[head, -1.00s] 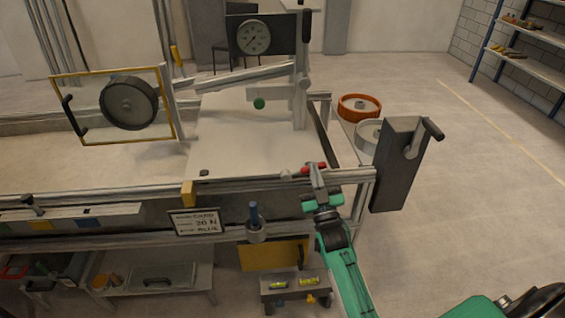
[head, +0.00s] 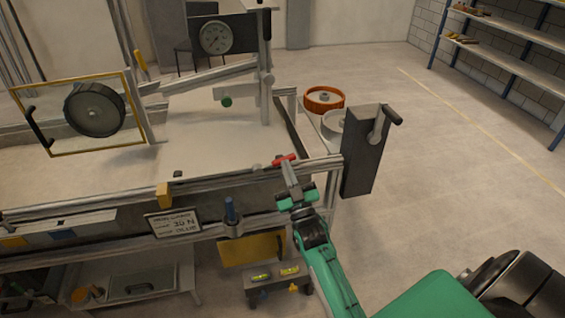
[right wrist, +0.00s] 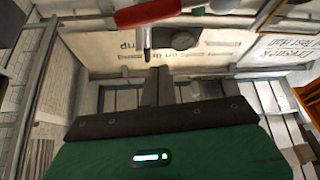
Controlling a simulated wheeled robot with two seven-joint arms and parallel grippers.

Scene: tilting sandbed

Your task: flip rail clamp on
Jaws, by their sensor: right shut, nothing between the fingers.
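The rail clamp's red lever handle (head: 284,160) sits at the front rail of the sandbed, near its right end. My right gripper (head: 288,172) is shut and empty, just in front of and below the handle in the head view. Its dark fingers (right wrist: 157,84) point toward the clamp in the right wrist view. Whether they touch it I cannot tell. My left gripper is not in view.
A dark box with a crank (head: 365,150) stands at the rail's right end. A blue-handled tool (head: 230,210) and a sign (head: 173,225) are on the front, left of my right arm. An orange wheel (head: 323,98) lies behind. The floor at right is clear.

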